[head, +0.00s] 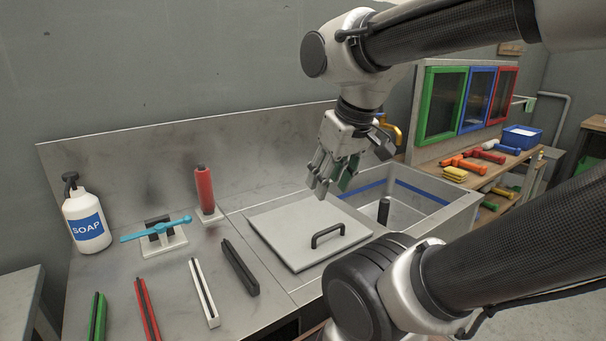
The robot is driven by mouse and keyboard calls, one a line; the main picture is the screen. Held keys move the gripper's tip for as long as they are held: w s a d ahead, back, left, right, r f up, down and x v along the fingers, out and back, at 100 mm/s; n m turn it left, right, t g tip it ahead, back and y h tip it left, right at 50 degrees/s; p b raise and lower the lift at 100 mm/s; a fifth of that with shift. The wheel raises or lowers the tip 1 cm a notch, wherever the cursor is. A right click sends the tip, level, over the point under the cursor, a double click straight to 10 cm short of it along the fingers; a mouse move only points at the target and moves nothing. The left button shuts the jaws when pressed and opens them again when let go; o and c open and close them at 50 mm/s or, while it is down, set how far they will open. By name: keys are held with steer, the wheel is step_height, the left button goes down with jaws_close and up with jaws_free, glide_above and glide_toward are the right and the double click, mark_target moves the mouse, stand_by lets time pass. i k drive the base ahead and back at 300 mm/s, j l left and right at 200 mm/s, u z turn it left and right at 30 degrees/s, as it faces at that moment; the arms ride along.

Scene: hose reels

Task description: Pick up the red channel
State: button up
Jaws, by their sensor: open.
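The red channel (147,310) is a long, narrow red bar with a dark groove along its length. It lies on the steel counter at the lower left of the head view, and its near end is cut off by the picture's bottom edge. A green channel (96,318) lies to its left, and a white channel (204,292) and a black channel (240,267) lie to its right. My gripper (335,183) is open and empty, pointing down above the grey lid. It is well to the right of and farther back than the red channel.
A soap bottle (86,222), a blue-handled piece on a base (158,234) and a red cylinder on a white base (205,190) stand behind the channels. A grey lid with a black handle (300,225) lies beside the sink (420,205). A shelf with tools is at right.

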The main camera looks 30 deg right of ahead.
mark_target(153, 332)
steer(key=k+j, duration=0.15)
steer(key=j, duration=0.2)
steer(key=k+j, duration=0.15)
steer(key=j, duration=0.2)
steer(key=k+j, duration=0.15)
steer(key=j, duration=0.2)
